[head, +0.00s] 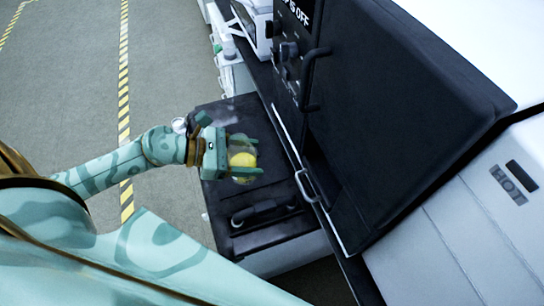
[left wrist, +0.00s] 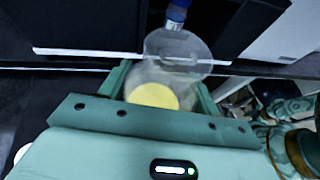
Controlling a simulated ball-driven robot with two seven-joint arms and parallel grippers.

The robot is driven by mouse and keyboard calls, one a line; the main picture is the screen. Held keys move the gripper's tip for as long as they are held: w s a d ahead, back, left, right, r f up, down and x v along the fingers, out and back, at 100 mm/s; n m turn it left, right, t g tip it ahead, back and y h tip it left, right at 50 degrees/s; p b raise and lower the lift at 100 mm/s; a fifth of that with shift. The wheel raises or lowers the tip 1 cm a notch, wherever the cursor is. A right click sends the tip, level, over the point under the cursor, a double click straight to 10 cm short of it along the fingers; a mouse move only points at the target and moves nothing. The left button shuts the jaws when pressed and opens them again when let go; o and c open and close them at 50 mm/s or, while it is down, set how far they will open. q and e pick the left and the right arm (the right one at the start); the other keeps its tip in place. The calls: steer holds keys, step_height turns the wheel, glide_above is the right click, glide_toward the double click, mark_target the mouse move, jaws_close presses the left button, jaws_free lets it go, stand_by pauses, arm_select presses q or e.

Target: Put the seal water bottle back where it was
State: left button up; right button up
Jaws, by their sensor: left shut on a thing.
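The seal water bottle (head: 243,160) is a clear, rounded bottle with a yellow patch, seen in the head view over the black top of a low cart or drawer. My left gripper (head: 243,158) is shut on it, with one finger on each side. In the left wrist view the bottle (left wrist: 180,48) shows its clear body, a blue cap and a yellow disc between the fingers of my left gripper (left wrist: 160,88). I cannot tell whether the bottle touches the surface below. My right gripper is not in view.
The black top (head: 222,118) has free room around the bottle. A black handle (head: 262,212) lies toward its front. A large dark cabinet (head: 400,110) with a metal handle (head: 306,186) stands close on the right. Open floor (head: 70,90) with striped tape is on the left.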

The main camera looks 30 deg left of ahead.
arm_select(q)
steer(key=w+f+b, duration=0.2)
steer(key=w+f, duration=0.1)
steer(key=w+f+b, duration=0.2)
steer(key=w+f, duration=0.1)
steer(key=f, duration=0.1)
steer(key=w+d+f+b, duration=0.1)
steer(key=w+f, duration=0.2)
steer(key=f, duration=0.1)
steer(key=shift+w+d+f+b, duration=0.1)
steer(key=shift+b, duration=0.3)
steer(key=shift+r, duration=0.2)
steer(key=shift+f, duration=0.25)
steer(key=o, duration=1.2)
steer(key=shift+o, duration=0.2)
